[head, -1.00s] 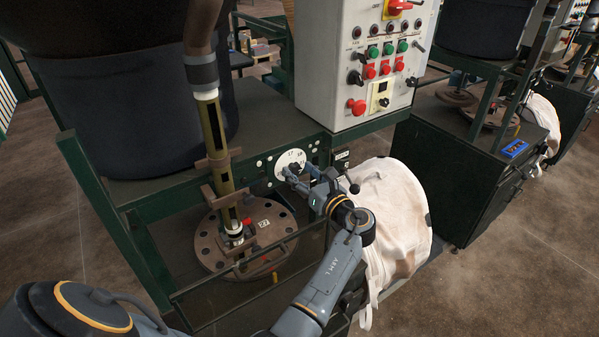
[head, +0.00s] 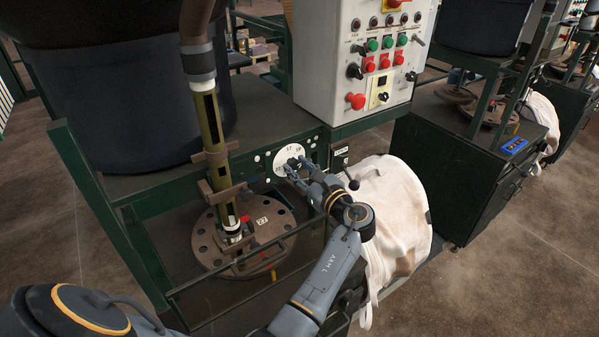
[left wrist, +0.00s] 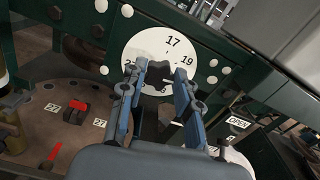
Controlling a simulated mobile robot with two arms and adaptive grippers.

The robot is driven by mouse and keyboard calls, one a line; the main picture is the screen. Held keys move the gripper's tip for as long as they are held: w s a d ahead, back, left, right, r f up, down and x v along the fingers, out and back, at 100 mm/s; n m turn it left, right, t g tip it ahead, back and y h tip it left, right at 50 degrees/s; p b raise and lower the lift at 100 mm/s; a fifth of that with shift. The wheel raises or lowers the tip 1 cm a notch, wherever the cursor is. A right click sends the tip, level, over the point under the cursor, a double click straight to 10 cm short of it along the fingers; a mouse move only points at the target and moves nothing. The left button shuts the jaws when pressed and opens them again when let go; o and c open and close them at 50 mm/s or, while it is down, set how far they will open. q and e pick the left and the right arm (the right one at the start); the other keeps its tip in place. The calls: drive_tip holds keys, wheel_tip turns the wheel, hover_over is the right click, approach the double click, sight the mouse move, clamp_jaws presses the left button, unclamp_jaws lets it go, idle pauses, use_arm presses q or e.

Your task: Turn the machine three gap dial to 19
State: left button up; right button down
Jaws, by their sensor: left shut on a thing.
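The white gap dial (head: 283,154) with a dark knob is on the green front beam of the nearest machine. In the left wrist view, the dial face (left wrist: 140,48) shows 17 near the top and 19 at the upper right; its lower part is partly covered by my fingers. My left gripper (head: 293,167) reaches the dial from the lower right. In the left wrist view, its two blue-grey fingers (left wrist: 158,82) are shut on the dark knob (left wrist: 153,74) at the dial's centre. Where the knob points cannot be made out. My right gripper is not in view.
A white control box (head: 345,60) with buttons stands above the dial. A round brown flanged plate (head: 215,248) and upright tube (head: 213,130) are left of my arm. A whitish bag (head: 395,205) hangs close on the right. A small lever knob (head: 353,185) stands near my wrist.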

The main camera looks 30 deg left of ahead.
use_arm(q)
drive_tip(key=n+b, duration=0.2)
drive_tip(key=n, duration=0.1)
drive_tip(key=shift+a+f+n, duration=0.1)
drive_tip(key=shift+f+n, duration=0.1)
drive_tip(key=shift+n, duration=0.1)
drive_tip(key=shift+r+n+b, duration=0.15)
drive_tip(key=shift+n+b, duration=0.8)
drive_tip(key=shift+n, duration=0.35)
drive_tip(key=o, duration=1.1)
drive_tip(key=shift+o, duration=0.2)
wheel_tip(320, 180, up, 10)
drive_tip(key=shift+f, duration=0.1)
